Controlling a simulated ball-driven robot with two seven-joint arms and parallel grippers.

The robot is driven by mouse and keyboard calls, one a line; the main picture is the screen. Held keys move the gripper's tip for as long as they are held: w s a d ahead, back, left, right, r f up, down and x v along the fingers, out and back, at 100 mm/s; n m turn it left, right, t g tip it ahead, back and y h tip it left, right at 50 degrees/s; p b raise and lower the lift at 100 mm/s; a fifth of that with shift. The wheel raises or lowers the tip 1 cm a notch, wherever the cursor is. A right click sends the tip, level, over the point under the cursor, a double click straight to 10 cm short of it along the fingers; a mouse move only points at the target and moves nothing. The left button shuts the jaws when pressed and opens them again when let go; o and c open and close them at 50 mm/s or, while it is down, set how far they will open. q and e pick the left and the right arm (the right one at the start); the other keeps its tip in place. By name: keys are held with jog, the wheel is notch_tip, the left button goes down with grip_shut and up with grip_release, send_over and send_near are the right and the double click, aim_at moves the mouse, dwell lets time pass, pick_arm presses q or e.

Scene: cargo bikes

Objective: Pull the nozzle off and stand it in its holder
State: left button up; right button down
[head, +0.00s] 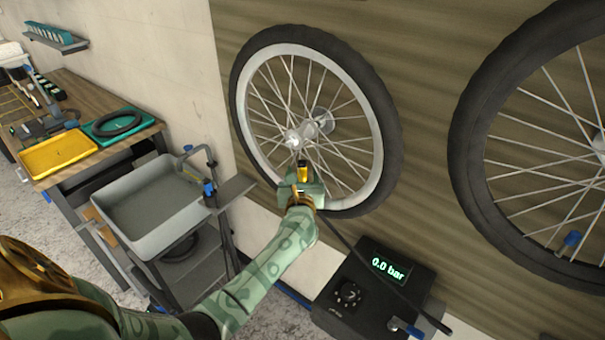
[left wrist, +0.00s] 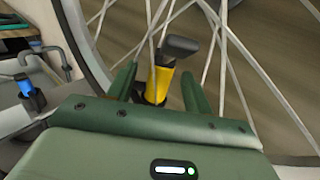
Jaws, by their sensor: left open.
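The nozzle (head: 303,172) is yellow with a black head and sits at the lower part of the left wheel (head: 377,110), among the spokes. In the left wrist view the nozzle (left wrist: 160,82) stands slightly tilted between the two green fingers. My left gripper (head: 301,186) is open, with its fingers on either side of the nozzle; a gap shows at the right finger, and contact at the left is unclear. The wrist view also shows my left gripper (left wrist: 160,88). The nozzle's lower end is hidden behind the gripper body. I cannot tell which part is the holder. My right gripper is not in view.
A black pump box (head: 350,265) reading 0.0 bar stands below the wheel, with a black hose (head: 350,245) crossing it. A second wheel (head: 470,150) hangs right. A grey basin (head: 140,240) and a workbench (head: 80,95) with a yellow tray (head: 57,153) are left.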

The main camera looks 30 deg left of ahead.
pick_arm(q)
jog(key=c, duration=1)
jog(key=shift+c, duration=0.2)
jog(key=shift+r, duration=0.2)
jog(key=shift+r+p, duration=0.7)
jog(key=shift+p, duration=0.05)
jog(key=shift+c, duration=0.2)
jog(key=shift+o, duration=0.2)
jog(key=shift+r, duration=0.2)
jog(key=shift+o, duration=0.2)
jog(key=o, duration=1)
jog(key=shift+s, duration=0.1)
